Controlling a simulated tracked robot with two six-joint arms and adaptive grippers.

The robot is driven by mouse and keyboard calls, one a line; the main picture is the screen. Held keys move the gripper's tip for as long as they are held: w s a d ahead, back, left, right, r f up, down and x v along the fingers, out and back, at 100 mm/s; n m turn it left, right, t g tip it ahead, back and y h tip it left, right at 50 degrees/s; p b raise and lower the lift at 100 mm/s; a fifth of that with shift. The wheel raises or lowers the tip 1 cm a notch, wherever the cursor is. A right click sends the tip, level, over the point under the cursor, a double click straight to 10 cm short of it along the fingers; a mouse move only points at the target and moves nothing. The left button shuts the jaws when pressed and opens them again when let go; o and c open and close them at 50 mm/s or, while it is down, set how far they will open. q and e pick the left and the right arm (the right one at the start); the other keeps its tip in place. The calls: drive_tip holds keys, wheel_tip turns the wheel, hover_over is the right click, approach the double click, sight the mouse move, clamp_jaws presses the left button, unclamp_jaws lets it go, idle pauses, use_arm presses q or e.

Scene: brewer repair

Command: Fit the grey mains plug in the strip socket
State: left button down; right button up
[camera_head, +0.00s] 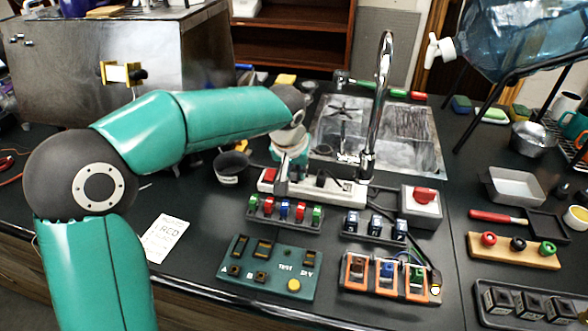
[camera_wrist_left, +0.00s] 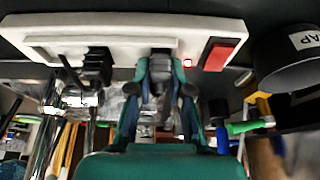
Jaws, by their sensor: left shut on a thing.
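The white strip socket (camera_head: 343,193) lies on the dark bench in front of the sink, with a red switch (camera_head: 269,175) at its left end. My left gripper (camera_head: 287,166) is at the strip, just right of that switch. In the left wrist view, the gripper (camera_wrist_left: 161,70) is shut on the grey mains plug (camera_wrist_left: 160,76), with its fingertips close against the strip (camera_wrist_left: 60,24). The plug is mostly hidden by the fingers; I cannot tell whether its pins are in the socket. A black plug (camera_wrist_left: 97,65) stands in the strip beside it. My right gripper is not in view.
In front of the strip stand a rack of coloured parts (camera_head: 284,211), a green test panel (camera_head: 267,268) and an orange-framed rack (camera_head: 386,276). A box with a red knob (camera_head: 424,203) is to the right. The tap (camera_head: 379,95) rises behind. A dark cup (camera_head: 230,168) stands left.

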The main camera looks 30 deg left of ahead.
use_arm(q)
drive_tip(key=c, duration=1)
unclamp_jaws()
drive_tip(key=v, duration=1.2)
drive_tip(key=shift+s+f, duration=0.1)
